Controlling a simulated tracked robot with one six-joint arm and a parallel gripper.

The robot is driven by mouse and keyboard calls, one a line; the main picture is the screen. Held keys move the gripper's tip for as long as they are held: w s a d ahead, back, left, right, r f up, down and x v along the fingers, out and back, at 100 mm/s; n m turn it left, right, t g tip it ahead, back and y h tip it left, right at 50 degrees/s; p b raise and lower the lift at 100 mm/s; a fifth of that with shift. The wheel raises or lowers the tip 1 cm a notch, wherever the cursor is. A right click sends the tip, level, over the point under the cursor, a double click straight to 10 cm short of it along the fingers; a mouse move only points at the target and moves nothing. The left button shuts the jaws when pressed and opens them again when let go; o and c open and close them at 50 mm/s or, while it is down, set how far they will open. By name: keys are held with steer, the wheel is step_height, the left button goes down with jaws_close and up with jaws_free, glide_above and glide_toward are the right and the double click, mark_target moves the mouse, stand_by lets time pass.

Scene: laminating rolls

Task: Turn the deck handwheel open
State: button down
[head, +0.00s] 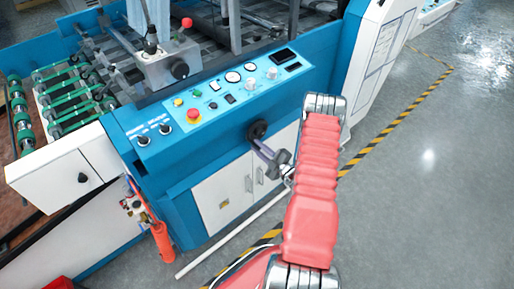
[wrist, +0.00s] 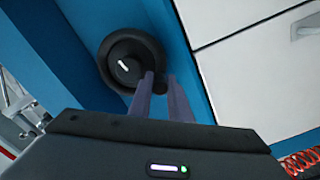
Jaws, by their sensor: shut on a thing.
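The deck handwheel (head: 257,130) is a small dark round wheel on the blue front of the machine, below the control panel. In the wrist view the handwheel (wrist: 124,62) shows as a black disc with a pale mark on its hub. My gripper (head: 264,151) reaches it from the lower right. In the wrist view the two grey fingers of my gripper (wrist: 160,86) are shut on the handwheel at its lower right edge, around a dark part like a handle. The fingers hide some of that part.
White cabinet doors (head: 225,197) lie below the handwheel. The control panel (head: 237,88) with its red stop button is just above. A red extinguisher-like cylinder (head: 162,243) stands at the lower left. The grey floor (head: 420,190) at the right is clear beyond the striped tape.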

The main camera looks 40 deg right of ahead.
steer(key=shift+d+f+n, duration=0.25)
steer(key=shift+d+n, duration=0.7)
steer(key=shift+n, duration=1.35)
steer(key=shift+d+f+n, duration=0.25)
steer(key=shift+d+n, duration=0.7)
steer(key=shift+n, duration=1.35)
steer(key=shift+d+f+n, duration=0.25)
steer(key=shift+d+n, duration=0.7)
steer(key=shift+n, duration=1.35)
steer(key=shift+d, duration=0.1)
steer(key=c, duration=1.9)
jaws_free()
steer(key=shift+r, duration=0.15)
steer(key=shift+s, duration=0.1)
steer(key=s, duration=1.3)
steer(key=shift+s+d, duration=0.15)
steer(key=shift+s, duration=0.15)
